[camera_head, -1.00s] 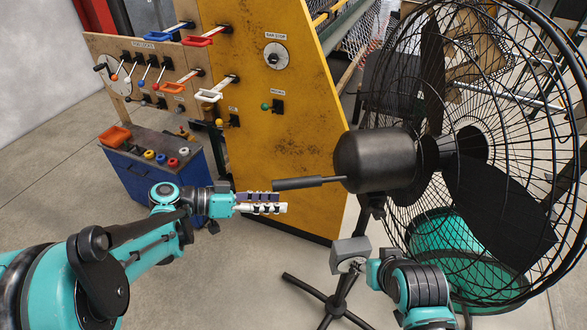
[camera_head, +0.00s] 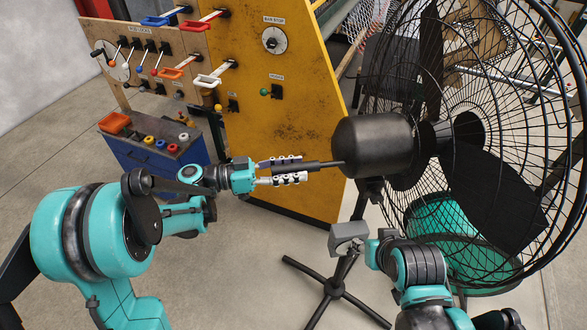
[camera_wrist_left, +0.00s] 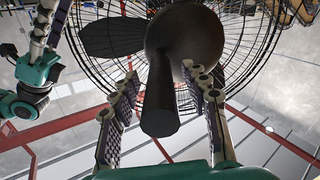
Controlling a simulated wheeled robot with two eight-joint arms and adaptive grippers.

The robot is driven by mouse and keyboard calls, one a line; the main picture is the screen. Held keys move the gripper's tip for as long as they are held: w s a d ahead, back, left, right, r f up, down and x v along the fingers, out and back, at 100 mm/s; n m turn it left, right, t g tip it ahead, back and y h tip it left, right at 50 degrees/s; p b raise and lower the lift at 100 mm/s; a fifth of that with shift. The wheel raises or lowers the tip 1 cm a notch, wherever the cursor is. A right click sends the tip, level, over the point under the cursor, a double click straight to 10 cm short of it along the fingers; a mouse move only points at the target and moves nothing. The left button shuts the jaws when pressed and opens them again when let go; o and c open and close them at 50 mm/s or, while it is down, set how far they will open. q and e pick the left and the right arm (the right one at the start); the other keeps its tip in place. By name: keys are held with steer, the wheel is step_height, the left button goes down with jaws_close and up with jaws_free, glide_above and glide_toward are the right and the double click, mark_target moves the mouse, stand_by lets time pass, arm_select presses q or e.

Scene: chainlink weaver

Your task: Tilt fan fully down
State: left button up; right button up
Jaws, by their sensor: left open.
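The black pedestal fan's motor housing (camera_head: 372,143) is right of centre in the head view, its cage (camera_head: 470,130) facing right. A dark handle rod (camera_head: 333,163) sticks out to the left from the back of the housing, nearly level. My left gripper (camera_head: 302,169) is open, one finger on each side of the rod. In the left wrist view the rod (camera_wrist_left: 160,105) shows between the spread fingers (camera_wrist_left: 163,112), with gaps on both sides. My right gripper (camera_wrist_left: 52,22) shows at the left edge of the left wrist view, its fingertips cut off.
A yellow machine panel (camera_head: 270,110) with levers and knobs stands behind my left gripper. A blue box (camera_head: 160,165) with coloured knobs stands at its left. The fan's dark stand legs (camera_head: 333,290) spread on the floor below.

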mark_target(320, 161)
arm_select(q)
jaws_close()
steer(key=shift+d+r+p, duration=0.2)
steer(key=shift+r+p, duration=0.25)
steer(key=shift+p, duration=0.05)
steer(key=d+r+y+p, duration=0.1)
steer(key=d+r+p, duration=0.1)
steer(key=p, duration=0.1)
steer(key=d+r+y+p, duration=0.1)
steer(key=d+r+p, duration=0.1)
steer(key=p, duration=0.1)
steer(key=w+d+r+y+p, duration=0.1)
steer(key=r+p, duration=0.2)
steer(key=shift+d+g+y, duration=0.3)
steer(key=shift+d+y, duration=0.1)
steer(key=shift+d+r, duration=0.1)
steer(key=shift+d, duration=0.05)
